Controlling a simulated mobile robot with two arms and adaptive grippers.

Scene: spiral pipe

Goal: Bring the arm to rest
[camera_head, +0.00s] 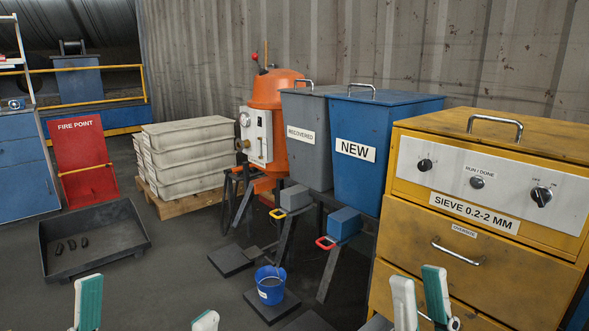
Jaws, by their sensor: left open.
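My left gripper (147,300) is at the bottom left of the head view. Its two pale and green fingers stand wide apart with only floor between them. My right gripper (419,283) is at the bottom right, in front of the yellow sieve cabinet (480,228). Its two fingers show close together, and I cannot tell from this angle whether they are open or shut. I see nothing held in either gripper. The lower parts of both are cut off by the frame's bottom edge.
A blue bucket (271,284) stands on a dark plate between the grippers. Behind are the blue NEW bin (402,149), grey RECOVERED bin (309,112) and orange machine (276,95). A black tray (128,238) with dark pieces lies left. Floor between tray and bucket is clear.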

